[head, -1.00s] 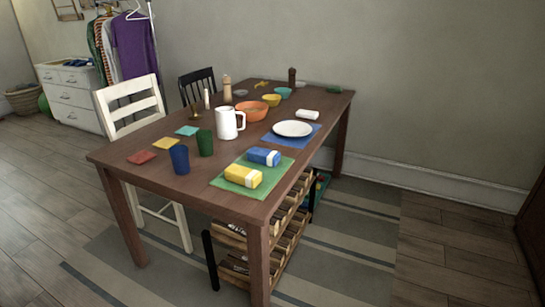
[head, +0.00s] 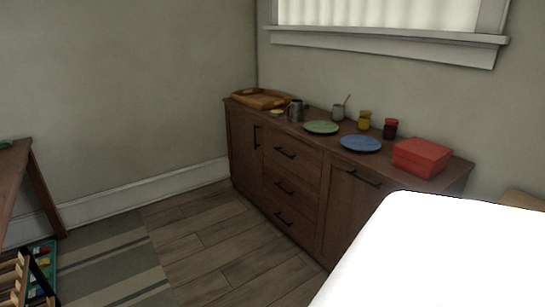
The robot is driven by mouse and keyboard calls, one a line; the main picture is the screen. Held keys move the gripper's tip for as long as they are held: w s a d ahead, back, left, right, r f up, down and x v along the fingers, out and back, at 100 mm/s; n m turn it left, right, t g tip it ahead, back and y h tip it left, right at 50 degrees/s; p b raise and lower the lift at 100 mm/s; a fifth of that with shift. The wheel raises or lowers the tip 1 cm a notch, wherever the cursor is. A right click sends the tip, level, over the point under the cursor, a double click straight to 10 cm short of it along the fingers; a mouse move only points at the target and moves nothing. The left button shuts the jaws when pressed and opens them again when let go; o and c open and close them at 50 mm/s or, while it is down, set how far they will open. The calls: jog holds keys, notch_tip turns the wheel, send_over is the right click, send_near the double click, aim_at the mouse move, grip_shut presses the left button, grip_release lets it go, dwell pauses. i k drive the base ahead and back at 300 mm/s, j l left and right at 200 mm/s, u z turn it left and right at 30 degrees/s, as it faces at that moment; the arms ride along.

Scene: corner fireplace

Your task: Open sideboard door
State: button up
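A dark brown wooden sideboard (head: 308,215) stands in the corner against the right wall, below a window. Its left door (head: 243,152) has a dark upright handle (head: 256,136) and looks shut. A stack of three shut drawers (head: 290,186) with dark bar handles is in the middle. The right door (head: 352,208) has a dark handle (head: 358,177) near its top and also looks shut. The lower right part of the sideboard front is hidden. My gripper is not in view.
On the sideboard are a wooden tray (head: 262,100), a grey mug (head: 296,111), a green plate (head: 321,127), a blue plate (head: 361,144), small jars and a red box (head: 421,157). Bare wood floor (head: 215,240) lies before it. A table's edge (head: 14,165) and striped rug (head: 110,265) are left.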

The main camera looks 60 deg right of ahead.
aim_at(244, 131)
jog(key=z, duration=1.45)
jog(key=i+u, duration=0.1)
jog(key=i, duration=1.65)
jog(key=i+l, duration=0.1)
jog(key=i, duration=1.7)
jog(key=j+u, duration=0.05)
jog(key=j, duration=0.05)
